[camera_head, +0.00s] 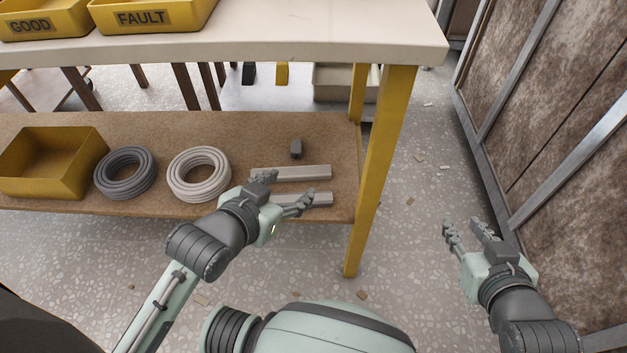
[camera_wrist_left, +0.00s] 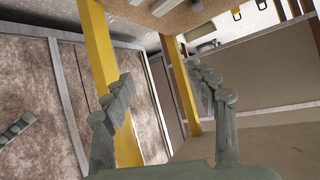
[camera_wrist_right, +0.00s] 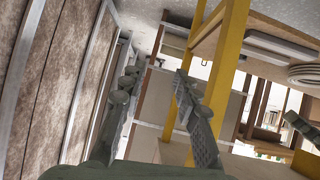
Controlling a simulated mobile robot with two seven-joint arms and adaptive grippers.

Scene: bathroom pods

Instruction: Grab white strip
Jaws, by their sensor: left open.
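Two white strips lie side by side on the brown lower shelf in the head view: a back strip (camera_head: 300,173) and a front strip (camera_head: 320,199). My left gripper (camera_head: 287,189) is open over the left ends of the strips, with one finger near each strip and the front strip partly hidden. I cannot tell whether it touches either. In the left wrist view, the open fingers (camera_wrist_left: 163,72) have nothing between them. My right gripper (camera_head: 464,226) is open and empty over the floor, right of the bench. A pale strip (camera_wrist_right: 282,46) also shows in the right wrist view.
The tabletop (camera_head: 300,40) overhangs the shelf. A yellow leg (camera_head: 378,170) stands right of the strips; a panelled wall (camera_head: 560,120) stands further right.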

